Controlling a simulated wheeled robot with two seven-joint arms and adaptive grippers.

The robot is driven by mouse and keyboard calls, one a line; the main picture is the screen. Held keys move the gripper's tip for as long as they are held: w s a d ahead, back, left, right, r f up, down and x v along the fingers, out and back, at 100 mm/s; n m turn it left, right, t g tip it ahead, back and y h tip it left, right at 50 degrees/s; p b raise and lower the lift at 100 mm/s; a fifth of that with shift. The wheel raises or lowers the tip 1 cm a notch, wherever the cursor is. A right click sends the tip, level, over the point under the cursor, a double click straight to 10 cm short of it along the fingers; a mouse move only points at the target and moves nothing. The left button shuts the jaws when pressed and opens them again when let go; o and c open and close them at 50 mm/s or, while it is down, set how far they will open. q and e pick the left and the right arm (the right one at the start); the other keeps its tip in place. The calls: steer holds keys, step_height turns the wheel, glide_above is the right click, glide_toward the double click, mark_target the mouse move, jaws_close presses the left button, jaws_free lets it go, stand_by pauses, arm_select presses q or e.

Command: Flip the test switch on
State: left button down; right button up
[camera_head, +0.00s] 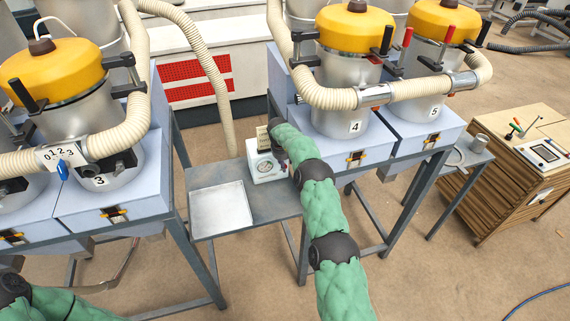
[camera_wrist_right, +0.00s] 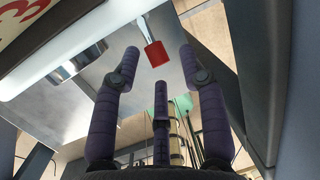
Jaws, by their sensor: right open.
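A toggle switch with a red tip (camera_wrist_right: 156,54) on a metal stem shows in the right wrist view, sticking out from a pale grey surface. My right gripper (camera_wrist_right: 160,70) is open, with two dark fingers on either side and a third finger below. The red tip lies between the two side fingertips in the picture; no contact is visible. The switch cannot be made out there. My left gripper is out of view.
The white device stands on a grey table beside an empty metal tray (camera_head: 221,208). A wooden cabinet (camera_head: 517,170) stands at right.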

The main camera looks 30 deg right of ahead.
steer(key=v, duration=1.1)
steer(key=shift+r, duration=0.2)
steer(key=shift+s+d, duration=0.1)
